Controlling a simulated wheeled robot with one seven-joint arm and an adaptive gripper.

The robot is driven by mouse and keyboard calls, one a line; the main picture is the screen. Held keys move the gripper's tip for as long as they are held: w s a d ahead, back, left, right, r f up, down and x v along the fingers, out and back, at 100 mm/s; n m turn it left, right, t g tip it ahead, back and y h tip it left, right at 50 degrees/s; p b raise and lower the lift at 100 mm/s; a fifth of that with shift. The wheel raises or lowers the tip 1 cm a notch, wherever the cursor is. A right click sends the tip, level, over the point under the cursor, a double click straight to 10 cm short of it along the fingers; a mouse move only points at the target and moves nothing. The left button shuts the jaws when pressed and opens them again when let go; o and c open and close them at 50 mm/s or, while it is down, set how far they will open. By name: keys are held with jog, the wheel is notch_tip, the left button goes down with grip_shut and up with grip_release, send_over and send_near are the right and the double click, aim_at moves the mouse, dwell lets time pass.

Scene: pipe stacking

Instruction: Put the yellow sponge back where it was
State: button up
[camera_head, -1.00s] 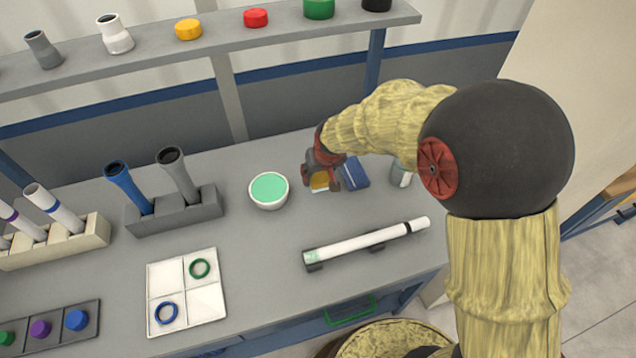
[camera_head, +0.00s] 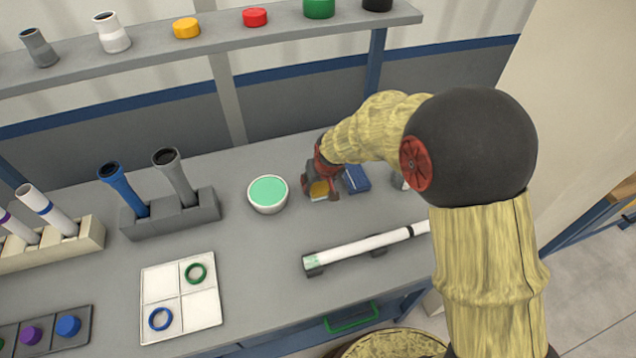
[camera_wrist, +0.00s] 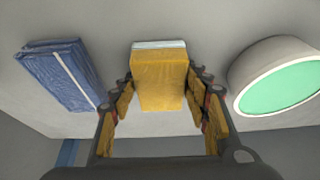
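The yellow sponge (camera_head: 319,188) sits on the grey table between the white bowl and a blue item, with a pale layer along one side. My gripper (camera_head: 320,190) is low over the table with one finger on each side of the sponge. In the wrist view the sponge (camera_wrist: 160,78) lies between the open fingers (camera_wrist: 160,88). Narrow gaps show between the finger pads and the sponge, though contact at the tips is hard to judge. The gripper hides part of the sponge in the head view.
The white bowl with green contents (camera_head: 268,193) stands left of my gripper and the blue item (camera_head: 355,179) close on its right. A long white pipe (camera_head: 360,247) rests in front. A grey holder with two pipes (camera_head: 172,214) stands farther left.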

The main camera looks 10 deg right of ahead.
jog(key=o, duration=0.4)
jog(key=shift+c, duration=0.2)
jog(key=shift+r, duration=0.15)
jog(key=shift+r, duration=0.3)
jog(key=s+d+r+p, duration=0.1)
jog(key=s+d+r, duration=0.1)
jog(key=s+r, duration=0.45)
jog(key=s+d+r+m+p, duration=0.1)
jog(key=s+d+r+p, duration=0.15)
jog(key=r, duration=0.65)
jog(key=s+d+r, duration=0.3)
jog(key=s+r, duration=0.2)
jog(key=r, duration=0.2)
jog(key=s+d+r, duration=0.2)
jog(key=s, duration=0.6)
jog(key=s+d+r+m+t+h, duration=0.1)
jog(key=s+d+r, duration=0.1)
jog(key=s, duration=0.6)
jog(key=shift+s+d+r, duration=0.25)
jog(key=shift+d+r, duration=0.05)
jog(key=shift+r, duration=0.4)
jog(key=shift+c, duration=0.6)
